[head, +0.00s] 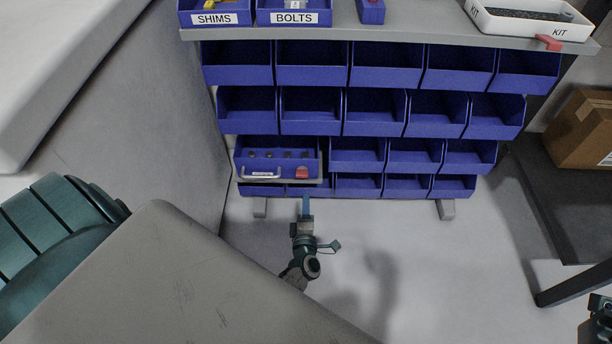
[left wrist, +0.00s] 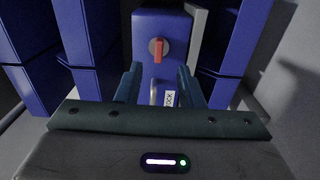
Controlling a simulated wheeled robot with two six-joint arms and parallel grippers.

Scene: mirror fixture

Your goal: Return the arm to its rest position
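My left gripper (head: 306,198) is in front of the lower rows of blue bins, with its fingers pointing at the rack. In the left wrist view its two blue-grey fingers (left wrist: 158,88) stand apart, so it is open and I see nothing gripped. A blue drawer (head: 245,160) sticks out of the rack just above and left of the fingertips. It has a pale handle (head: 262,173) and a red latch (head: 302,173). In the left wrist view the red latch (left wrist: 158,48) shows beyond the fingers; whether the fingers touch anything is unclear. My right gripper's fingers do not show.
The bin rack (head: 390,39) has several rows of blue bins. Its top shelf holds the SHIMS bin (head: 214,19), the BOLTS bin (head: 293,18) and a white KIT tray (head: 520,27). A cardboard box (head: 585,130) is at the right.

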